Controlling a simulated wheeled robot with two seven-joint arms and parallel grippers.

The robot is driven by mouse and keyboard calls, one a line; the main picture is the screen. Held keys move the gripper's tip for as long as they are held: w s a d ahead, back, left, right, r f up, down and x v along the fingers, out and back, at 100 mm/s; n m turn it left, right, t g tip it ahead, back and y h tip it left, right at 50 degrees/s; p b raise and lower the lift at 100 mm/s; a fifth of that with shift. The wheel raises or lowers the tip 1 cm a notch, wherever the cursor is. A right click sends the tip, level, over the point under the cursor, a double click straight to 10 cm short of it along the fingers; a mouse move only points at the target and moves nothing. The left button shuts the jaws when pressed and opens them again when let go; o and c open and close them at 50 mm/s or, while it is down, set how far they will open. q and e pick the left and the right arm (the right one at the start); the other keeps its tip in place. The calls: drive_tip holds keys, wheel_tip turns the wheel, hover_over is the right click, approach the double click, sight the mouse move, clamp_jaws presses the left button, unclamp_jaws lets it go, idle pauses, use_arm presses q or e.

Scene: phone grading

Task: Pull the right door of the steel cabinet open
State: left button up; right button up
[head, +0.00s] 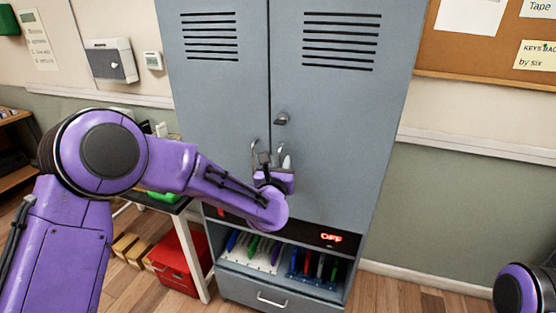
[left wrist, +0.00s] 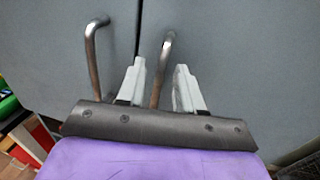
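The steel cabinet (head: 340,120) is grey, and both its upper doors are closed. Its right door (head: 335,170) has a bent metal handle (head: 281,150) near the centre seam, also seen in the left wrist view (left wrist: 164,62). The left door (head: 220,90) has a matching handle (head: 254,152). My left gripper (head: 275,163) is at the right door's handle. In the left wrist view its two pale fingers (left wrist: 158,85) are apart, with the right handle between them in the picture and gaps on both sides. The handle's lower end is hidden. My right gripper is out of view.
A dark knob (head: 281,119) sits on the right door above the handle. Below are an "OFF" display (head: 331,237), a shelf of coloured phones or folders, and a drawer (head: 275,297). A red box (head: 178,262) and small table stand left. Floor at right is clear.

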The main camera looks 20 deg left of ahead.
use_arm(q)
clamp_jaws()
idle(1.4)
